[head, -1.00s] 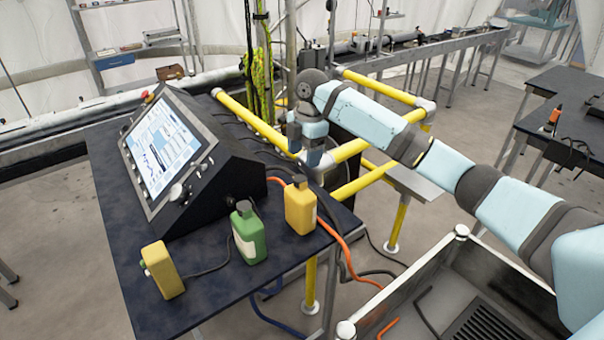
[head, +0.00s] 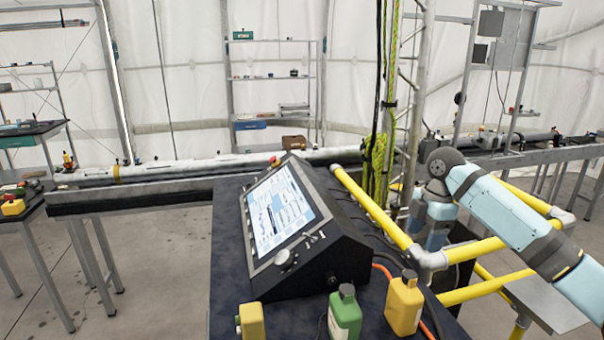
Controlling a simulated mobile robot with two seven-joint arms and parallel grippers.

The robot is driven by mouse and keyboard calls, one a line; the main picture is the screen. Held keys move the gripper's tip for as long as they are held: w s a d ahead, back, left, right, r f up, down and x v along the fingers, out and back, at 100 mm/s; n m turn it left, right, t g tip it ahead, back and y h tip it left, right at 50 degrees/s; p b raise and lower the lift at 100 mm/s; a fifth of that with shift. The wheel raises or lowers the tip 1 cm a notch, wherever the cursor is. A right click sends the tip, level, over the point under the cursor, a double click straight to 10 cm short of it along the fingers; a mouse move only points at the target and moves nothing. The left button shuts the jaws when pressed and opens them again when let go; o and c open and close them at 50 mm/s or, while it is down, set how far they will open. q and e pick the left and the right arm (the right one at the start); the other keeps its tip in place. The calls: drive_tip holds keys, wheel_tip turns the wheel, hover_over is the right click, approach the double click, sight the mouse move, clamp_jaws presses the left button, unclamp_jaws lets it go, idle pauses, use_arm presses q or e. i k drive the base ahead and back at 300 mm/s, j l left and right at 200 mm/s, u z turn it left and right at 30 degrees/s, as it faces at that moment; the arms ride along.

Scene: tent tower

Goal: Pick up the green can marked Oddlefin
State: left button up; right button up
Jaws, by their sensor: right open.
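The green can (head: 345,317) stands upright on the dark table at the bottom of the head view, with a dark cap; its lower part is cut off by the frame edge. Any marking on it is too small to read. A yellow can (head: 404,305) stands close on its right, and another yellow can (head: 251,322) stands farther to its left. My right gripper (head: 434,243) is open and empty, pointing down beyond the cans by the yellow rails, apart from the green can. My left gripper is not in view.
A black console with a lit screen (head: 283,215) stands on the dark table (head: 226,262) just behind the cans. Yellow rails (head: 372,207) and cables run along the table's right side. Shelves (head: 271,85) stand far back.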

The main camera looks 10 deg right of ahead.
sight(345, 316)
drive_tip(key=k+j, duration=0.65)
drive_tip(key=k, duration=0.2)
